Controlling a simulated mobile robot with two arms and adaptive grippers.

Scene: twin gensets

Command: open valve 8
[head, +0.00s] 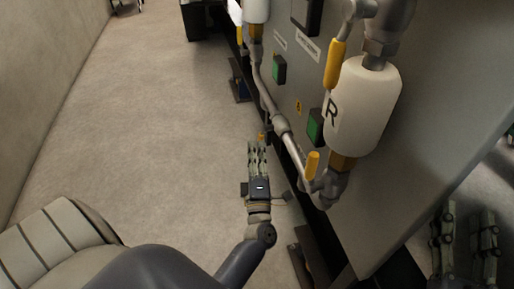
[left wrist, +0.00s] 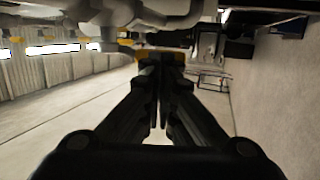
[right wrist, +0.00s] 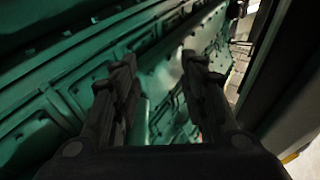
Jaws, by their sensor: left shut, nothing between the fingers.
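Several yellow valve handles sit on grey pipework along the genset; no number 8 is readable. One handle (head: 312,165) stands upright low under the white filter marked R. Another, longer handle (head: 335,63) is higher up. A small yellow piece (head: 262,137) shows just past the fingertips of my left gripper (head: 258,146). In the left wrist view a yellow part (left wrist: 145,54) lies right at the tips of the shut left gripper (left wrist: 162,72); I cannot tell if they touch. My right gripper (head: 465,212) is open and empty, and faces green machinery in the right wrist view (right wrist: 158,65).
The white filter (head: 365,105) and the grey cabinet (head: 440,110) stand to the right of my left gripper. Green switches (head: 316,126) are on the panel. A pipe (head: 285,130) runs along its lower side. The floor (head: 150,120) to the left is clear.

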